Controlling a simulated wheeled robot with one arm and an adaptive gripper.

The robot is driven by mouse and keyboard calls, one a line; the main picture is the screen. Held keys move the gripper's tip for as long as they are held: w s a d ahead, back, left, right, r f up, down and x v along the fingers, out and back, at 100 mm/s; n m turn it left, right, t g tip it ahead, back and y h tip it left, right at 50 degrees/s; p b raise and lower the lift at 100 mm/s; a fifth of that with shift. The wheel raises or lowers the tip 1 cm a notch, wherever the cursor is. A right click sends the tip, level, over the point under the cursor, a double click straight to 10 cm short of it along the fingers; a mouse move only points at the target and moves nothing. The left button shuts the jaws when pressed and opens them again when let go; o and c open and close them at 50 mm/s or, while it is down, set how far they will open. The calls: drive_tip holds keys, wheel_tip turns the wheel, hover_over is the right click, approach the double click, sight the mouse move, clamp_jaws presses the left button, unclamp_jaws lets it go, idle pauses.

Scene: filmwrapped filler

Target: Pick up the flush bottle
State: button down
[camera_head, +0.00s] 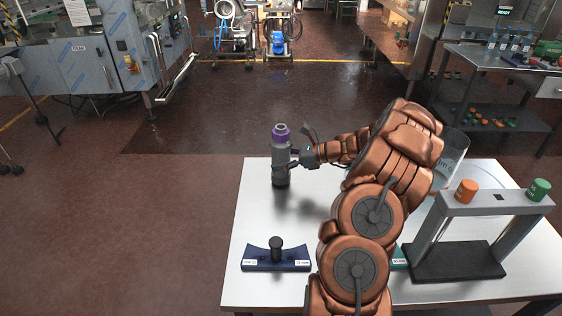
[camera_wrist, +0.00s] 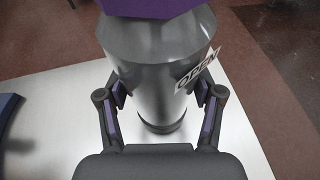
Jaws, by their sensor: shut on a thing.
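The bottle (camera_head: 281,155) is grey with a purple cap and stands upright near the far left corner of the white table (camera_head: 262,215). In the wrist view the bottle (camera_wrist: 165,70) fills the middle, with an "OPEN" label on its right side. My gripper (camera_head: 292,157) reaches it from the right in the head view. In the wrist view my gripper (camera_wrist: 160,108) has a finger with a purple pad on each side of the bottle, shut on its body. I cannot tell whether the bottle's base touches the table. No readable label names it as the flush bottle.
A dark blue holder (camera_head: 276,258) with a black knob lies at the table's front left. A grey stand (camera_head: 490,207) with an orange cap (camera_head: 466,190) and a green cap (camera_head: 538,189) is at the right. A clear container (camera_head: 452,155) stands behind my arm.

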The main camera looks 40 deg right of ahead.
wheel_tip(320, 180, up, 2)
drive_tip(key=shift+r+p, duration=0.1)
drive_tip(key=shift+p, duration=0.4)
drive_tip(key=s+r+p, duration=0.1)
drive_tip(key=s+p, duration=0.1)
drive_tip(key=s, duration=1.4)
drive_tip(key=shift+d+r, duration=0.4)
drive_tip(key=shift+d, duration=0.05)
drive_tip(key=shift+r+p, duration=1.6)
drive_tip(key=shift+r, duration=0.9)
